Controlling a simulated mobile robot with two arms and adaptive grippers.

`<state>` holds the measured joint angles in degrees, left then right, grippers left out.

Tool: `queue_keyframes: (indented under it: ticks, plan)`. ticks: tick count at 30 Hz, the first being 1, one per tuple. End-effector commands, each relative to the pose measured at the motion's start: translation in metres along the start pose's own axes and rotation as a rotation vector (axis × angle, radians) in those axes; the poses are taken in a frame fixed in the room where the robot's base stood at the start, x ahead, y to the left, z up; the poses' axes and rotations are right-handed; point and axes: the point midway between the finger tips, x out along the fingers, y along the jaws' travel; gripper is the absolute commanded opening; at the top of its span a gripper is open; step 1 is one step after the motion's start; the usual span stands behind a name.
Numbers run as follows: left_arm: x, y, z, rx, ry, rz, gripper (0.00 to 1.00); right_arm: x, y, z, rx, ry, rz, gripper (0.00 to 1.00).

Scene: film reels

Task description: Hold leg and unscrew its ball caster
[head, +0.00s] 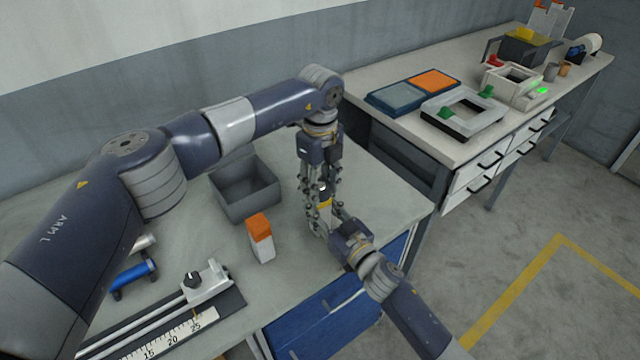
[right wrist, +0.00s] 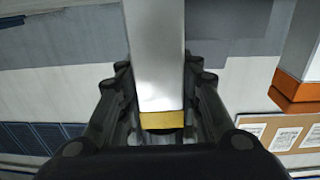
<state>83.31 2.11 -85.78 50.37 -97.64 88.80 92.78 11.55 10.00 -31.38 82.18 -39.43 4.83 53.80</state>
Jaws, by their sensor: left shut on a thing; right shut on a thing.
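The leg (right wrist: 156,60) is a pale square post with a yellow band (right wrist: 162,120) at its near end in the right wrist view. In the head view only a small yellow part of the leg (head: 325,198) shows between the fingers. My left gripper (head: 320,188) comes down from above and is shut on the leg. My right gripper (head: 327,212) comes up from below and is shut at the yellow-banded end, where the ball caster sits. The caster is mostly hidden; only a dark edge shows below the band between the right fingers.
A white box with an orange top (head: 261,241) and an open grey bin (head: 246,190) stand left of the grippers. A ruler rail (head: 165,330) and a blue-handled tool (head: 134,273) lie at the front left. A second bench (head: 400,140) with trays is at the right.

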Motion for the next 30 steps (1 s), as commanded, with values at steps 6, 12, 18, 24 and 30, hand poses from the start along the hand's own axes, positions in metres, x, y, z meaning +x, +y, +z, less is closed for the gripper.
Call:
queue_keyframes:
  ticks: [6,12,18,24,30]
  plan:
    - [-0.001,-0.0002,0.0013,-0.398,-0.002,-0.002,0.11,-0.0002,-0.0006,0.0002,0.0,0.0,-0.001,0.0]
    - [-0.0011,-0.0001,0.0014,-0.633,-0.002,-0.003,0.11,-0.0002,-0.0007,0.0002,0.0,0.0,-0.001,0.0]
    - [-0.0014,-0.0002,0.002,-0.638,-0.002,-0.004,0.11,-0.0002,-0.0006,0.0002,0.0,0.0,-0.001,0.0]
    - [-0.0013,-0.0002,0.0017,-0.637,-0.002,-0.003,0.11,-0.0002,-0.0004,0.0003,0.0,0.0,-0.001,0.0]
    - [-0.0012,-0.0001,0.0014,-0.636,-0.002,-0.003,0.11,-0.0001,-0.0003,0.0003,0.001,0.0,-0.001,0.0]
